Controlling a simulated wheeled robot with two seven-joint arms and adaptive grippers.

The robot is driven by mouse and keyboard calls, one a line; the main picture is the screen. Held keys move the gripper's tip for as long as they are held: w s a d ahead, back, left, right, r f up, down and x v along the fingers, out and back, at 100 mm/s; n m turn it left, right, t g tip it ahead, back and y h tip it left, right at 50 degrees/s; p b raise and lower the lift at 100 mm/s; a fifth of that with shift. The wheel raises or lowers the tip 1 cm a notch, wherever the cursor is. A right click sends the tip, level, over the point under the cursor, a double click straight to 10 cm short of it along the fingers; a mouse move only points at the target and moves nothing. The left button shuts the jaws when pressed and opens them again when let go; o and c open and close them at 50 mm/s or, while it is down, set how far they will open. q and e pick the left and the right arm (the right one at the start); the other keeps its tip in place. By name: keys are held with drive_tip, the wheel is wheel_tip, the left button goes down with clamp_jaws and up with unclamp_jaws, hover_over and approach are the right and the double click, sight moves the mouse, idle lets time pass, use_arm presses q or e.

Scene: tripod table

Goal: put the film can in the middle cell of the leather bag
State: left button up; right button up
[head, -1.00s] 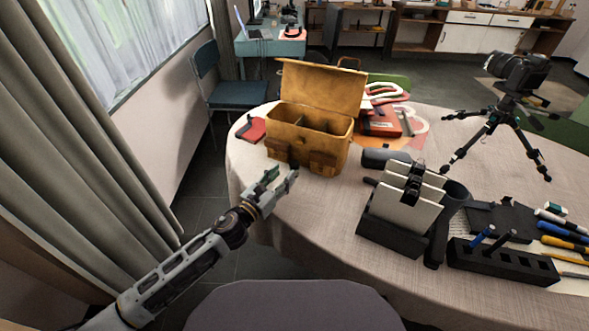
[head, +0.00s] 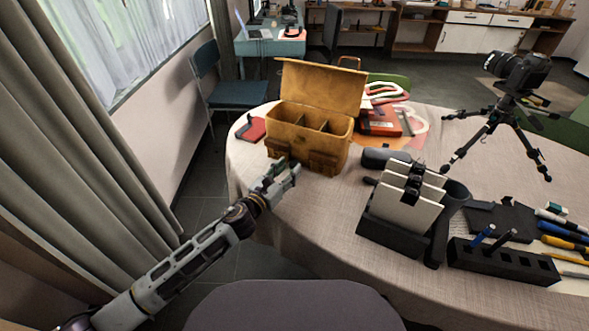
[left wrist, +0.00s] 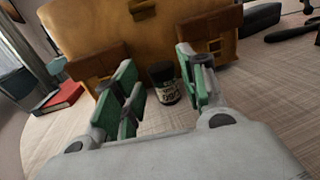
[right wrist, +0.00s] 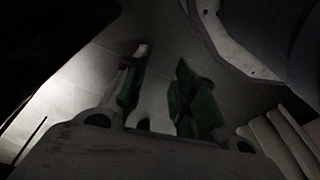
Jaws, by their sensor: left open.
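The film can (left wrist: 164,84) is a small dark can with a pale printed label. It stands upright on the tablecloth in front of the bag. The tan leather bag (head: 320,90) stands with its lid raised, and dividers split its inside into cells, with the middle cell (head: 313,122) facing up. My left gripper (head: 287,170) is just in front of the bag. In the left wrist view its open fingers (left wrist: 155,66) point at the can, which shows between them, apart from both. In the head view I cannot make out the can. My right gripper (right wrist: 162,80) is open and empty, off the head view.
A red notebook (head: 252,129) lies left of the bag. A dark cylinder (head: 384,157) and a black holder with pale cards (head: 408,205) stand to the right. Beyond are a pen block (head: 500,262) and a camera on a tripod (head: 505,105). The near left table edge is close to my left arm.

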sight(292, 166)
use_arm(q)
drive_tip(key=shift+x, duration=2)
use_arm(e)
drive_tip(key=shift+w+a+r, duration=0.1)
drive_tip(key=shift+w+r, duration=0.05)
drive_tip(key=shift+r, duration=0.4)
drive_tip(key=shift+w+a+r, duration=0.1)
drive_tip(key=shift+r, duration=0.4)
use_arm(q)
drive_tip(key=c, duration=0.7)
use_arm(e)
drive_tip(key=shift+f, duration=0.1)
use_arm(q)
drive_tip(key=shift+r, duration=0.2)
drive_tip(key=shift+c, duration=0.2)
